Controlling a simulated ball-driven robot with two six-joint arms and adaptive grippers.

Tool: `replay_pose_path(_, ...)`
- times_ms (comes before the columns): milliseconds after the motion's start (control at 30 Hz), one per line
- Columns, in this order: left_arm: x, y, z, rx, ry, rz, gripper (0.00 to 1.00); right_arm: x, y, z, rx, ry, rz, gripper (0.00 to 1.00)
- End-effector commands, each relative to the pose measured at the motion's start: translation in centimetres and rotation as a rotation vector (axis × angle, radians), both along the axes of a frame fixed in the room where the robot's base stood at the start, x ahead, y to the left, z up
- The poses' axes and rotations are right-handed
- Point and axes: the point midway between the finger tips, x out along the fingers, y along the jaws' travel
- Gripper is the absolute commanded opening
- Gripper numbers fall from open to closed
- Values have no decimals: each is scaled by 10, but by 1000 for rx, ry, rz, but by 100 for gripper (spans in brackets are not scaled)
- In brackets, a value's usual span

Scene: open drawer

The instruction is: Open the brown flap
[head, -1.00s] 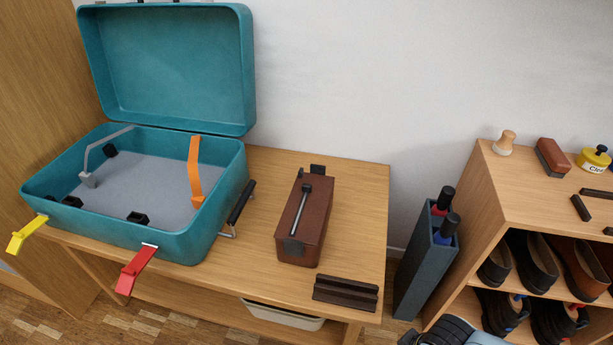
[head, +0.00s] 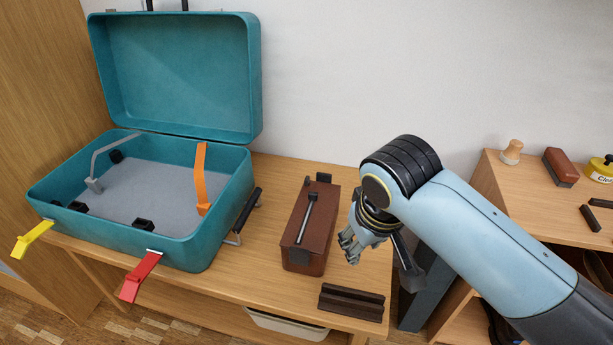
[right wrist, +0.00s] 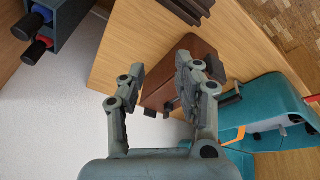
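A brown box (head: 322,233) stands on the wooden table, right of the teal suitcase. My right gripper (head: 350,246) is just right of the box, pointing down. In the right wrist view, my right gripper (right wrist: 162,68) has its fingers spread and empty, with the brown box (right wrist: 165,85) seen beyond and between them. My left gripper is out of view.
The open teal suitcase (head: 205,258) has yellow (head: 30,238) and red (head: 140,275) latches jutting forward. A dark brown grooved block (head: 351,302) lies at the table's front right. A shelf (head: 510,180) stands at the right, behind my arm. Bare tabletop lies around the box.

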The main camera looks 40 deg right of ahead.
Motion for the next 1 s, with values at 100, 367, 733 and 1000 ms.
replay_pose_path(100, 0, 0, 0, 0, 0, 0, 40, 35, -5, 5, 0, -25, -93, 33)
replay_pose_path(367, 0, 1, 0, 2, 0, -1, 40, 129, -17, 17, 10, -85, -349, 33)
replay_pose_path(733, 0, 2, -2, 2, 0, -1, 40, 224, -28, 40, 23, -150, -613, 33)
replay_pose_path(1000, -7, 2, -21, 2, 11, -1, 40, 234, -41, -3, 22, -147, -615, 33)
